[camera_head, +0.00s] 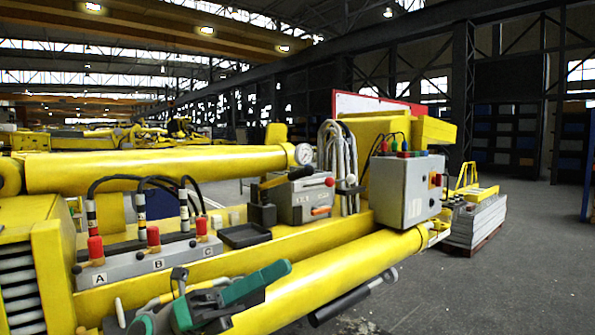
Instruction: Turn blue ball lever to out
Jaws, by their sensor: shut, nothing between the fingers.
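I cannot make out a blue ball on any lever in the head view. A grey lever box (300,201) sits on the yellow boom near the middle. A red knob (330,182) is at its upper right, and an orange-red handle (320,210) is on its front. A black upright part (262,208) stands at the box's left side. I cannot identify my gripper in this view. A green and dark mechanism (252,284) lies in the near foreground, and I cannot tell what it belongs to.
A grey block (150,262) marked A, B and C carries hoses with red fittings. A grey control box (410,190) with buttons stands right of the lever box. A round gauge (304,153) and looped white hoses (338,155) are behind. Open floor (530,250) lies at right.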

